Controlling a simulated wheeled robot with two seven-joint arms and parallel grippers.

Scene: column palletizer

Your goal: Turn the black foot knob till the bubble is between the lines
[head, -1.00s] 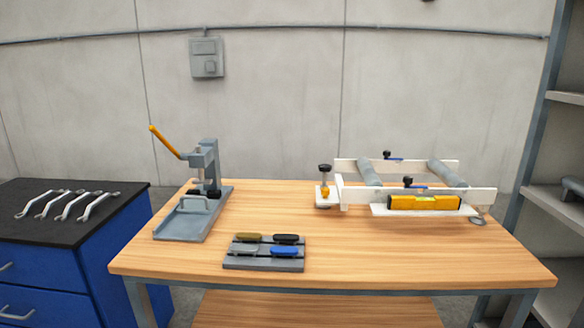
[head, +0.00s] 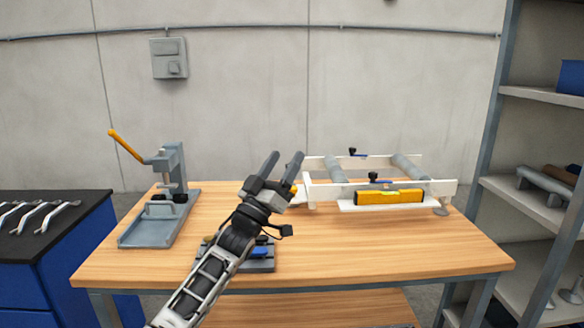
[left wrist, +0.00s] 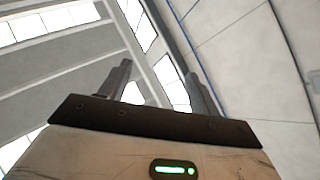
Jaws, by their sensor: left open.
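The white roller frame (head: 440,188) stands at the back right of the table. A yellow spirit level (head: 385,198) rests at its front; its bubble is too small to read. The black foot knob at the frame's left end is hidden behind my left gripper (head: 286,154); a bit of the foot's orange part (head: 293,190) shows beside it. My left gripper is open and empty, raised in front of the foot with fingers pointing up. Its two fingers (left wrist: 157,70) also show apart and empty in the left wrist view. My right gripper is not in view.
Black knobs (head: 373,177) sit on the frame's rails. A grey press with an orange lever (head: 170,180) stands at left. A grey tray (head: 262,266) is partly behind my arm. The table's front right (head: 400,250) is clear. A shelf unit stands at right.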

